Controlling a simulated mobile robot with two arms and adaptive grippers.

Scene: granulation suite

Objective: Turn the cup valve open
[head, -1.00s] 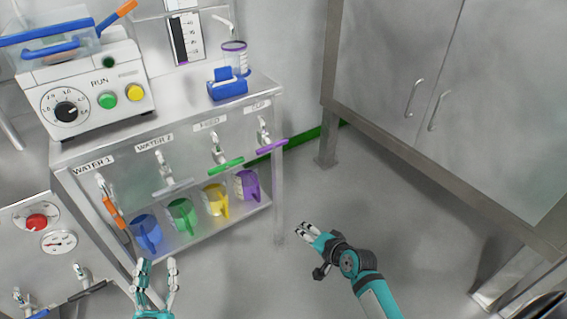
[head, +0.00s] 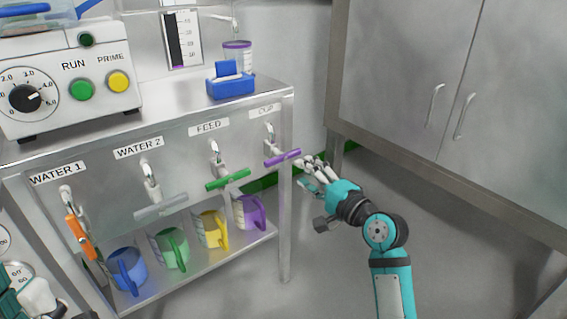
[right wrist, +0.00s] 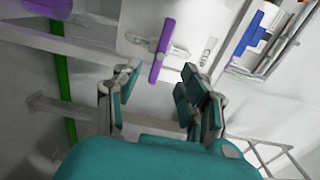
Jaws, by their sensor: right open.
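The cup valve has a purple bar handle (head: 282,158) under the CUP label (head: 264,111), at the right end of the valve row. The handle lies crosswise in the head view. In the right wrist view the purple handle (right wrist: 161,50) is just beyond and between the fingers. My right gripper (head: 308,172) is open and empty, just right of the handle, with its fingers pointing at it. It also shows in the right wrist view (right wrist: 155,88), with a gap between the two fingers. My left gripper (head: 30,300) is only partly visible at the lower left corner.
Other valves have a green handle (head: 228,179), a grey handle (head: 160,207) and an orange handle (head: 80,238). Coloured jugs, including a purple one (head: 250,212), stand on the lower shelf. A steel cabinet (head: 400,80) is at the right. The floor between is clear.

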